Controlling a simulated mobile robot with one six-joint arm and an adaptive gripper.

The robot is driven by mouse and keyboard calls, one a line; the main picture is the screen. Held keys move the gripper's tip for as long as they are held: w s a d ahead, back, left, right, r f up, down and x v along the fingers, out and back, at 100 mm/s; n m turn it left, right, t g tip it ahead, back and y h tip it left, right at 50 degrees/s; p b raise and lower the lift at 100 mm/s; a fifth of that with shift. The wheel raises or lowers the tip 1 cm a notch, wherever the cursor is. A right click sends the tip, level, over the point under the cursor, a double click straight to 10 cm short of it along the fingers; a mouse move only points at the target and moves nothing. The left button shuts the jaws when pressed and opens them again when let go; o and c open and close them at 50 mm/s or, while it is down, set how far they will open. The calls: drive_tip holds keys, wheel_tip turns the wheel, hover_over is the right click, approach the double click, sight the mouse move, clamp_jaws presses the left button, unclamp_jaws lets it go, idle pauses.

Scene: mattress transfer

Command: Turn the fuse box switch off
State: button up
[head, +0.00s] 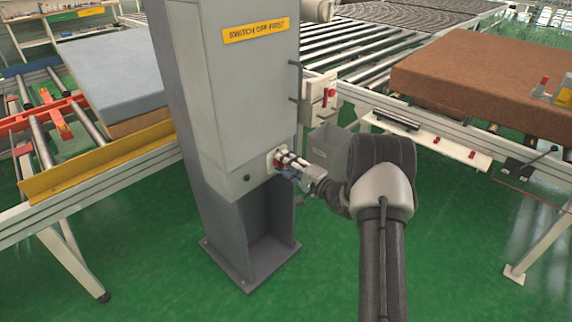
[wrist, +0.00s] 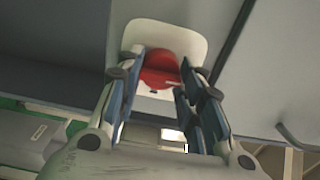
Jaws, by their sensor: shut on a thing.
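The fuse box switch is a red rotary knob (wrist: 160,68) on a pale rounded plate (wrist: 195,43). It is mounted low on the front of a tall grey cabinet (head: 232,105) with a yellow label reading "SWITCH OFF FIRST" (head: 256,31). My gripper (wrist: 162,84) is shut on the red knob, with one finger on each side of it in the wrist view. In the head view my gripper (head: 285,164) reaches the cabinet from the right, and its fingers hide much of the knob. The exact angle of the knob is hard to tell.
A small box with a red knob (head: 322,92) sits right of the cabinet. Roller conveyors lie behind and at both sides. A blue-grey mattress (head: 118,65) lies left, a brown one (head: 485,80) right. The green floor in front is clear.

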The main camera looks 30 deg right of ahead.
drive_tip(key=o, duration=1.1)
drive_tip(key=shift+c, duration=0.2)
drive_tip(key=v, duration=1.2)
